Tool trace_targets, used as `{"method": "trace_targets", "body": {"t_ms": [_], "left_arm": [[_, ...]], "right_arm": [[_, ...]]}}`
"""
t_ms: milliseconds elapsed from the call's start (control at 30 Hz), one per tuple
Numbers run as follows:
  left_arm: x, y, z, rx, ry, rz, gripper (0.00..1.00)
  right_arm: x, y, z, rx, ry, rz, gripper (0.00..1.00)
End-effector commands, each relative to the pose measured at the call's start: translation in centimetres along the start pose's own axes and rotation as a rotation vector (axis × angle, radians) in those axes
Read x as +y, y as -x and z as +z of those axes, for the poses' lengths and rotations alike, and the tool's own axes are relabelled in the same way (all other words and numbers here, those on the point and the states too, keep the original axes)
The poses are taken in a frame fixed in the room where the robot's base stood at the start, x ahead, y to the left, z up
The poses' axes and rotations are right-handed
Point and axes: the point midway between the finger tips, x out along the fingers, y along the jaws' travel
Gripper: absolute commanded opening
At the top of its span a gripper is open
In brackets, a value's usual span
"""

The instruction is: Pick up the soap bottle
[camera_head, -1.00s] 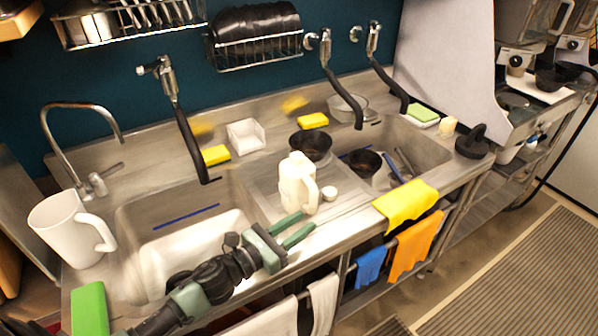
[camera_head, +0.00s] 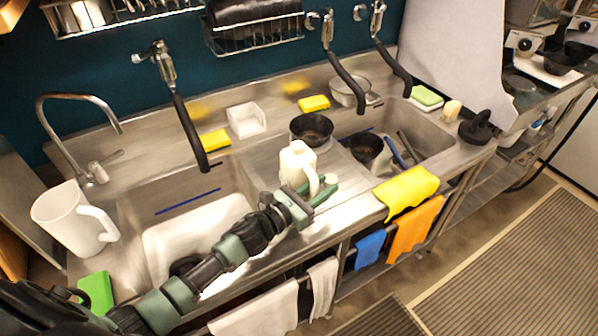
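A cream-white container with a side handle (camera_head: 296,163), which looks like the soap bottle, stands upright on the steel counter between the two sinks. My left gripper (camera_head: 325,191) is low at its front right, with green fingers by the handle. The fingers look apart, with the lower handle near or between them; contact cannot be made out. The container's lower front is partly hidden by the gripper. My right gripper is not in view.
A large white pitcher (camera_head: 68,222) stands left of the left sink. A black bowl (camera_head: 311,128) is behind the container. A yellow cloth (camera_head: 408,190) hangs over the front edge to the right. Black spray hoses (camera_head: 188,135) hang above the sinks.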

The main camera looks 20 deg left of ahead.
Motion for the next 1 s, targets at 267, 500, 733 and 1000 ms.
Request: {"method": "trace_targets", "body": {"t_ms": [267,500,733,1000], "left_arm": [[0.0,0.0,-0.1,0.000,0.000,0.000,0.03],[0.0,0.0,0.2,-0.004,-0.003,-0.001,0.00],[0.0,0.0,0.7,-0.005,-0.004,-0.002,0.00],[0.1,0.0,4.7,-0.008,-0.011,-0.005,0.00]], "right_arm": [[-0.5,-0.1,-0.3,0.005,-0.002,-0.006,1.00],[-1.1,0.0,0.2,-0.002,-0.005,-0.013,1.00],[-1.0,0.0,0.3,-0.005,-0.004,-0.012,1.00],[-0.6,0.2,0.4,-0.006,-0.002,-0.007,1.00]]}}
